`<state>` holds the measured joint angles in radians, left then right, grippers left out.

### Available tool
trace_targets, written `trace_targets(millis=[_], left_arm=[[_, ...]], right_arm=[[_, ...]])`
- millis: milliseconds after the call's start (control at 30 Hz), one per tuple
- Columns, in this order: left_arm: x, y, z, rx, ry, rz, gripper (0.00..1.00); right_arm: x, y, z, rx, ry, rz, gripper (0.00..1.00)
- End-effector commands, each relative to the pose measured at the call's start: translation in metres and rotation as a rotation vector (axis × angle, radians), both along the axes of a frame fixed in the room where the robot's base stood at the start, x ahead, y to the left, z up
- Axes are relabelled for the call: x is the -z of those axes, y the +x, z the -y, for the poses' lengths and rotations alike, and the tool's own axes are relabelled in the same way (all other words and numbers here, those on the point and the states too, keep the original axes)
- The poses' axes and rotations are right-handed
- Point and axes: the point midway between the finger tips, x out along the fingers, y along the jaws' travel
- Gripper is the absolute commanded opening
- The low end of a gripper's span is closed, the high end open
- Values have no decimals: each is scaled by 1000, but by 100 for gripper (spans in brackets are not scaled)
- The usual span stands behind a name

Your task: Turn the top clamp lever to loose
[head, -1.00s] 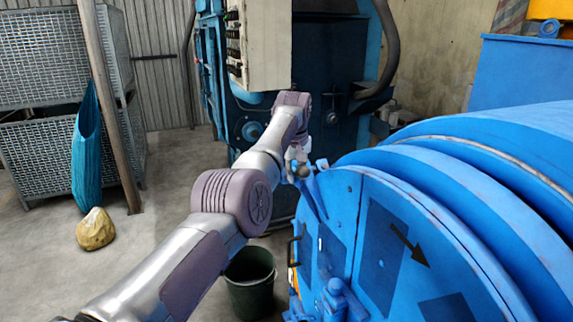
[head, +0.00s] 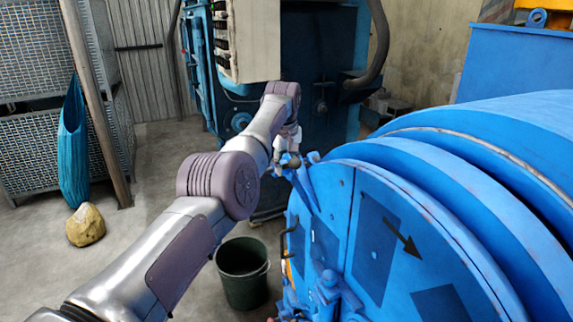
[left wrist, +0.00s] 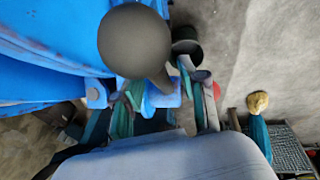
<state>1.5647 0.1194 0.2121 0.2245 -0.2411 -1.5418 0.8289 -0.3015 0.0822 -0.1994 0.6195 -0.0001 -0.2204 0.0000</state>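The top clamp lever (head: 306,188) is a blue bar at the upper left edge of the blue drum's round door. My left gripper (head: 289,150) is at the lever's upper end in the head view, partly hidden by its own wrist. In the left wrist view, a dark grey ball knob (left wrist: 134,40) on a short stem is close to the camera. The fingers of my left gripper (left wrist: 163,98) stand apart around blue metal below the knob; contact is unclear. My right gripper is not in view.
The blue drum (head: 470,170) fills the right side, with a black arrow (head: 402,238) on its door. A lower clamp (head: 330,285) sticks out below. A dark bucket (head: 243,272) stands on the floor beneath my left arm. A stone (head: 86,225) lies at left.

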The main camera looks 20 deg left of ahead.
Motion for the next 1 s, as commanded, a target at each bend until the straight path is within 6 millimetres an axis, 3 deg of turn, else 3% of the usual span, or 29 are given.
trace_targets(millis=[267,367,700,1000], left_arm=[[-7,-2,1,1,-1,-1,42],[-19,-4,2,2,-1,2,42],[-90,-21,6,1,-1,2,42],[-116,-27,7,0,0,-1,42]], right_arm=[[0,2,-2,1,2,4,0],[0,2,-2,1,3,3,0],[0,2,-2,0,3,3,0],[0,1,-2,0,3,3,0]])
